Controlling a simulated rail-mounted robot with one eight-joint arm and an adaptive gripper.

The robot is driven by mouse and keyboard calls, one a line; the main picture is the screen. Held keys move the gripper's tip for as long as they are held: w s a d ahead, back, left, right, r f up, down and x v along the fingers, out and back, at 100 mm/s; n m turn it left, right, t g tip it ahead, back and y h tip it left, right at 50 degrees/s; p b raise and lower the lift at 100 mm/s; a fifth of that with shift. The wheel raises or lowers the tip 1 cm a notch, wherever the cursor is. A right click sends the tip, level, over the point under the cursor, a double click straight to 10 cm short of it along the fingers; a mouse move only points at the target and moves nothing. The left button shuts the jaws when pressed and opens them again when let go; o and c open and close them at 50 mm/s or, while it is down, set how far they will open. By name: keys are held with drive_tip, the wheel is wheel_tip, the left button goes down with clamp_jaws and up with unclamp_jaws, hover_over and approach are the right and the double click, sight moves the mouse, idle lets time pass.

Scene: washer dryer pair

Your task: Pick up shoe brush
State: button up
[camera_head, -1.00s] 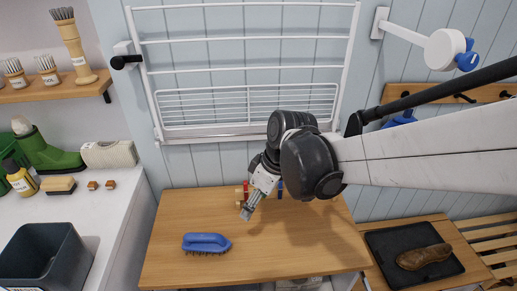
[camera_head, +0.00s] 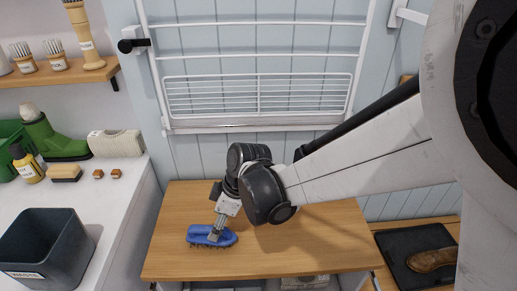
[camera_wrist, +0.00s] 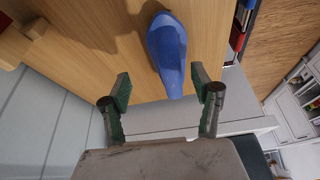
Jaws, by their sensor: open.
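A blue brush (camera_head: 213,239) lies bristles down on the wooden tabletop (camera_head: 320,245), toward its left front part. In the wrist view the blue brush (camera_wrist: 167,48) has a smooth, tapered handle, and its narrow end points toward the gap between my fingers. My gripper (camera_head: 213,234) is at the brush in the head view and covers part of it. In the wrist view my gripper (camera_wrist: 160,78) is open, with one finger on each side of the brush's line and nothing held. Whether the fingers touch the brush cannot be told.
A white drying rack (camera_head: 260,95) hangs on the wall behind the tabletop. At left, a white counter (camera_head: 125,195) carries a dark bin (camera_head: 45,245), green boots (camera_head: 60,147) and a small wooden brush (camera_head: 66,173). A black tray (camera_head: 400,270) with a brown shoe (camera_head: 432,260) lies at right.

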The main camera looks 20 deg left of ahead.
sight(206, 236)
drive_tip(key=s+a+f+b, duration=0.1)
drive_tip(key=s+f+b, duration=0.1)
drive_tip(key=f, duration=0.1)
drive_tip(key=s+a+f, duration=0.1)
drive_tip(key=f, duration=0.1)
drive_tip(key=shift+a+b, duration=0.3)
drive_tip(key=shift+b, duration=0.1)
drive_tip(key=shift+r, duration=0.1)
drive_tip(key=c, duration=1.4)
